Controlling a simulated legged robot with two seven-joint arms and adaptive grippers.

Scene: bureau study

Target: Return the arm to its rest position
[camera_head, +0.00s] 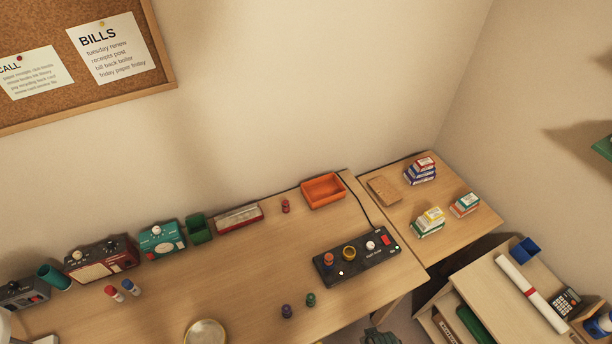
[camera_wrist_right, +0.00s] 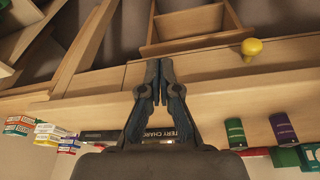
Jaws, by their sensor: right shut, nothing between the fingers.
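My right gripper (camera_wrist_right: 160,75) shows in the right wrist view, its two dark fingers closed together with nothing between them. It is in front of the wooden desk edge (camera_wrist_right: 100,80), with the labelled black panel (camera_wrist_right: 100,135) partly hidden behind the fingers. In the head view a dark part of my right arm (camera_head: 380,337) shows at the bottom edge, just off the front of the desk (camera_head: 240,290). Its fingers cannot be made out there. My left gripper is in neither view.
The black button panel (camera_head: 372,244) stands on the desk's right end. Purple (camera_head: 287,311) and green (camera_head: 311,299) cylinders stand near its front edge. An orange tray (camera_head: 323,190) is at the back. A yellow knob (camera_wrist_right: 251,47) and an open wooden compartment (camera_wrist_right: 190,22) show in the wrist view.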

